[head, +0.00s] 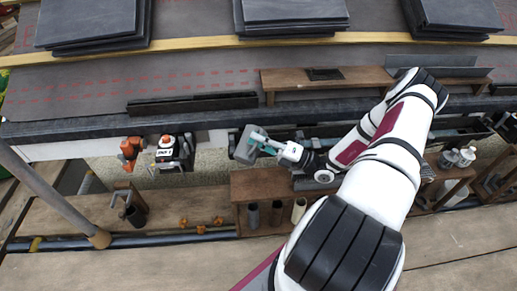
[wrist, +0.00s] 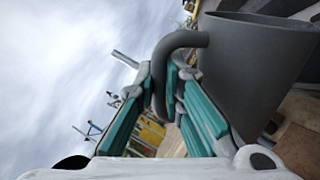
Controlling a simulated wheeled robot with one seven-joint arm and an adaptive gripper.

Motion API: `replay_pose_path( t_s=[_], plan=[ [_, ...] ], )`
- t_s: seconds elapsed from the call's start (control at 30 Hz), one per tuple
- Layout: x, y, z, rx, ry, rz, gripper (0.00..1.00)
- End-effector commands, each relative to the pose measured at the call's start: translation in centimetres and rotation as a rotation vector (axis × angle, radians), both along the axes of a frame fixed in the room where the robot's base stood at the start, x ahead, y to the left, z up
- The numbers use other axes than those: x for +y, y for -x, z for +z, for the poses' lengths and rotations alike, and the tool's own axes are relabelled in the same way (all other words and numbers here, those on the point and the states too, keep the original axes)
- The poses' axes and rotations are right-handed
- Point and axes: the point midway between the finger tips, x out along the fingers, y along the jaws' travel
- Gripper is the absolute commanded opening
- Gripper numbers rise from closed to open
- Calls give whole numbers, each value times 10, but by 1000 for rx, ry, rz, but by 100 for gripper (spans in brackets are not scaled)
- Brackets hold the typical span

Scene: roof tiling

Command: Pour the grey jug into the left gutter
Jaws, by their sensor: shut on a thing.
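The grey jug (head: 243,147) is at the end of my arm, in front of the eave. My gripper (head: 262,143) is shut on the jug's handle. In the wrist view the teal fingers of my gripper (wrist: 165,100) close around the curved handle, with the jug's body (wrist: 250,70) to the right. The jug's contents are hidden, and I cannot tell how far it is tilted. A long dark channel (head: 190,104), seemingly the left gutter, lies along the roof edge, behind and left of the jug.
An orange tool (head: 130,150) and a white-and-black device (head: 170,152) are at the wall left of the jug. A wooden rack (head: 260,188) with several tubes stands below. Slate stacks (head: 92,22) lie on the roof. A slanted grey pole (head: 55,200) stands at left.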

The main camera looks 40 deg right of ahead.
Motion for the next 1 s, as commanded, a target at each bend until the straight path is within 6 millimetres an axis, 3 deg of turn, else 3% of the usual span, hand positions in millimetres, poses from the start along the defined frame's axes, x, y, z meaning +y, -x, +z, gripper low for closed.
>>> replay_pose_path(
  t_s=[0.07, 0.37, 0.57, 0.73, 1.0],
  plan=[
    [5, 1, -10, -28, 63, 1, 0],
    [19, 5, -9, -156, 330, -3, 0],
    [30, 9, -30, -235, 494, -6, 0],
    [44, 14, -28, -293, 615, -9, 0],
    [62, 19, -58, -387, 817, -11, 0]
  ],
)
